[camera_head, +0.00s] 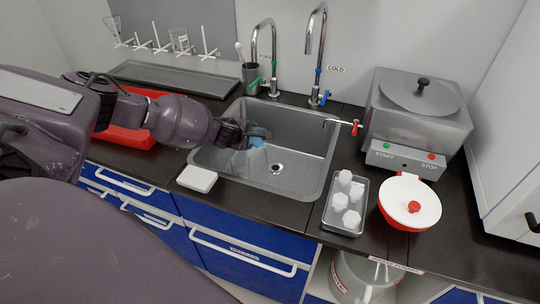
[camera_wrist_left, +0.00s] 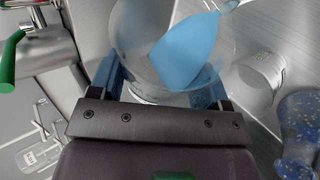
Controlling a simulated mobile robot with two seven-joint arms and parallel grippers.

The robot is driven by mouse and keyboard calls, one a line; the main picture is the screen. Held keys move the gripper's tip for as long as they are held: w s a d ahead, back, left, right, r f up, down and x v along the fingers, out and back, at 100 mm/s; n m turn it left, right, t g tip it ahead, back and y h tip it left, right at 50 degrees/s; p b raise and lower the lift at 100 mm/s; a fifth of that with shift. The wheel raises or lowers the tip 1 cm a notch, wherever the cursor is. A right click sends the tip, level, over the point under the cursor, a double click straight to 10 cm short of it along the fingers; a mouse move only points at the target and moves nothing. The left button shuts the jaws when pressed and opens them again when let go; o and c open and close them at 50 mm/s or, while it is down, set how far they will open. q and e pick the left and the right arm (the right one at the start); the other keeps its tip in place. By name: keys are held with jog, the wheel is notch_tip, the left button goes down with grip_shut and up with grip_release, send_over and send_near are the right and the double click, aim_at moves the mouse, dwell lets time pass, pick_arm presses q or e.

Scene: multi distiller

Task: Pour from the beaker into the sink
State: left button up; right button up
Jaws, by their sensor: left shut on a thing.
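A clear glass beaker (camera_wrist_left: 140,30) with blue liquid (camera_wrist_left: 185,50) sits between the fingers of my left gripper (camera_wrist_left: 160,88). The beaker is tilted, and the liquid lies toward its upper right side in the left wrist view. In the head view my left gripper (camera_head: 247,134) reaches over the left part of the steel sink (camera_head: 310,145). The blue of the beaker (camera_head: 258,140) shows just past the fingertips, inside the sink outline. The gripper partly hides the beaker there. I cannot tell whether liquid is leaving the lip. My right gripper is not in view.
Two taps with green (camera_head: 254,86) and blue (camera_head: 319,97) handles stand behind the sink. A white block (camera_head: 197,178) lies at its front left edge. A steel distiller (camera_head: 418,112), a tray (camera_head: 345,228) and a red-and-white lidded vessel (camera_head: 398,190) stand right. A red tray (camera_head: 118,136) lies left.

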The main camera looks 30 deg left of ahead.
pick_arm(q)
jog(key=shift+s+d+r+m+y, duration=0.1)
jog(key=shift+d+r+m+y, duration=0.15)
jog(key=shift+d, duration=0.2)
jog(key=shift+s+d+r+m+y, duration=0.15)
jog(key=shift+d+y, duration=0.1)
jog(key=shift+d, duration=0.15)
jog(key=shift+w+r+p, duration=0.15)
jog(key=shift+r+p, duration=0.15)
jog(key=shift+p, duration=0.2)
jog(key=shift+f, duration=0.1)
jog(key=shift+d+y, duration=0.15)
jog(key=shift+y, duration=0.15)
jog(key=shift+p, duration=0.3)
jog(key=shift+t, duration=0.3)
